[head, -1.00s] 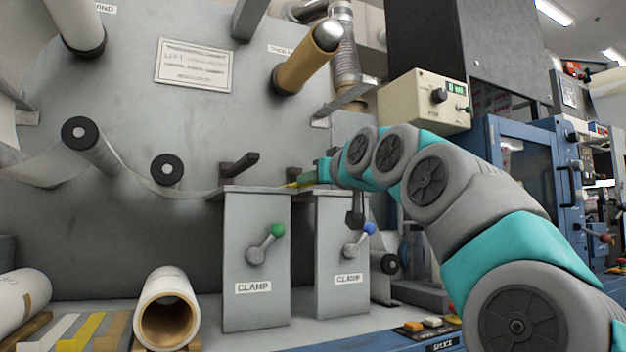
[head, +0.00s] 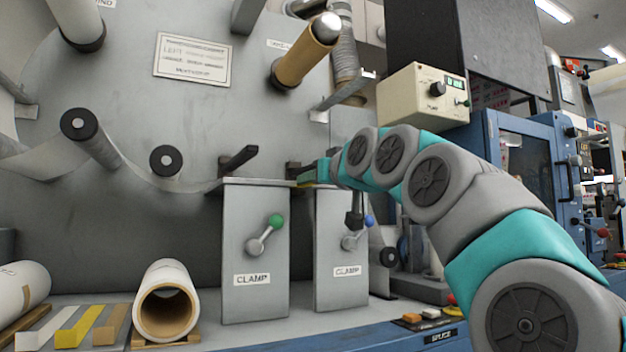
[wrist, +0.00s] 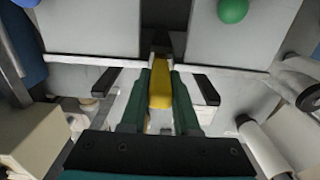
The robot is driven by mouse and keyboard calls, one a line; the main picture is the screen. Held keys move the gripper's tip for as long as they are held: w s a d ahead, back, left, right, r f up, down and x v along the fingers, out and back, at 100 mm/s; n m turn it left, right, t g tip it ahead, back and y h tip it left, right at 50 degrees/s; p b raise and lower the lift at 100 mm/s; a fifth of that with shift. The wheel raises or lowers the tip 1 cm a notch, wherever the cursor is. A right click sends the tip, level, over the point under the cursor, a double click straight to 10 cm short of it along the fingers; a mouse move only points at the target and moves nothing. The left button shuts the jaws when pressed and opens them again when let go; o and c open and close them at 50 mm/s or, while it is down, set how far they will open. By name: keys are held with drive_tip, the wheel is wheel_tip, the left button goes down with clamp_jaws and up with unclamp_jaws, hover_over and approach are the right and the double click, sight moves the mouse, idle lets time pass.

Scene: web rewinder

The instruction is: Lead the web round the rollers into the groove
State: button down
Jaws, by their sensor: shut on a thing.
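The pale web (head: 125,172) runs from the upper left under a left roller (head: 80,124) and a second roller (head: 166,160) toward the top of the left clamp post (head: 255,215). The right clamp post (head: 335,282) stands beside it. My gripper (head: 308,176) is at the tops of the posts, near the gap between them. In the wrist view its green fingers (wrist: 161,70) are shut on a yellow piece (wrist: 160,92). Whether the web is joined to this piece is hidden, and I cannot make out the groove.
A black bar (head: 238,158) juts out above the left post. The clamps have a green-knobbed lever (head: 264,236) and a blue-knobbed lever (head: 353,238). A brown roller (head: 305,55) is above. A cardboard core (head: 165,300) lies on the bench at left.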

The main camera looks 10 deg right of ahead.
drive_tip(key=c, duration=0.6)
unclamp_jaws()
